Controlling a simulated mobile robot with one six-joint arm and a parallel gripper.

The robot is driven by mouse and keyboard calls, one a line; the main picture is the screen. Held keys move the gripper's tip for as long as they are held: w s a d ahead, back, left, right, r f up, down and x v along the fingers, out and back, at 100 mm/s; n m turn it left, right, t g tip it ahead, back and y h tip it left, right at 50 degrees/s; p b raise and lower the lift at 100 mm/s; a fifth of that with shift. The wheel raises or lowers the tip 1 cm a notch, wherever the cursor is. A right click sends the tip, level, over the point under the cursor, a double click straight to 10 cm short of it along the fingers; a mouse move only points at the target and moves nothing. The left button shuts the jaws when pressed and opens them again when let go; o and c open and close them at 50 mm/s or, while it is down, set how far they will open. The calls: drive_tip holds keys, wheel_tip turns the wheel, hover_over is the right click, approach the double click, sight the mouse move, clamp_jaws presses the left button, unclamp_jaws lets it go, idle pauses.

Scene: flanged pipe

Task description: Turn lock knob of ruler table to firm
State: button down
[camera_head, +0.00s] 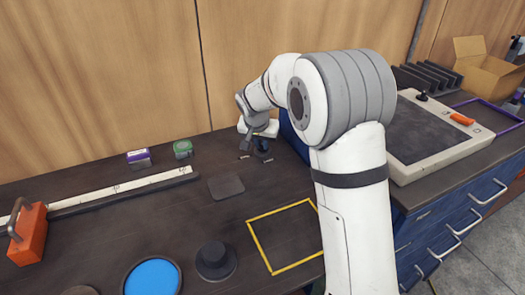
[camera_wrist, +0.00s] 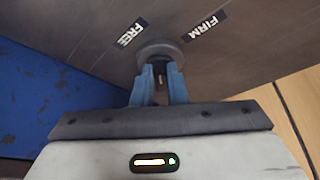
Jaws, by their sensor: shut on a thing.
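The lock knob (camera_wrist: 158,48) is a round grey disc on the dark table top, between a FREE label (camera_wrist: 132,33) and a FIRM label (camera_wrist: 206,27) in the wrist view. My gripper (camera_wrist: 160,72) has its two blue fingers shut on the knob's narrow grip, which is mostly hidden between them. Which label the knob points to cannot be told. In the head view my gripper (camera_head: 262,148) is low at the back of the ruler table (camera_head: 110,235), with the knob largely hidden. A long white ruler (camera_head: 125,187) lies on the table's left part.
A blue panel (camera_wrist: 45,90) stands close beside my gripper. A purple box (camera_head: 138,157) and a green tape-like item (camera_head: 182,148) are at the back. A dark pad (camera_head: 226,187), yellow frame (camera_head: 283,268), black round stand (camera_head: 216,260), blue disc (camera_head: 152,278) and orange block (camera_head: 30,235) are nearer.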

drive_tip(key=m, duration=0.1)
drive_tip(key=m+b, duration=0.1)
drive_tip(key=h+b, duration=0.1)
drive_tip(key=shift+w+a+f+m, duration=0.1)
drive_tip(key=shift+a+f+m, duration=0.2)
drive_tip(key=shift+m, duration=0.1)
drive_tip(key=m, duration=0.1)
drive_tip(key=m+g+b, duration=0.1)
drive_tip(key=shift+w+a+r+m+h, duration=0.15)
drive_tip(key=shift+a+m+h, duration=0.05)
drive_tip(key=shift+m+h, duration=0.2)
drive_tip(key=shift+w+a+r+m+g+h, duration=0.15)
drive_tip(key=shift+m+g+h, duration=0.2)
drive_tip(key=shift+m, duration=0.75)
drive_tip(key=shift+w+a+f+m+g+h, duration=0.15)
drive_tip(key=shift+m+g, duration=0.3)
drive_tip(key=shift+m, duration=0.65)
drive_tip(key=shift+d, duration=0.1)
drive_tip(key=c, duration=1.4)
unclamp_jaws()
drive_tip(key=shift+r, duration=0.1)
drive_tip(key=shift+c, duration=0.2)
drive_tip(key=shift+r, duration=0.1)
drive_tip(key=p+v, duration=0.1)
drive_tip(key=v, duration=0.6)
drive_tip(key=shift+a+r, duration=0.2)
drive_tip(key=shift+r, duration=0.1)
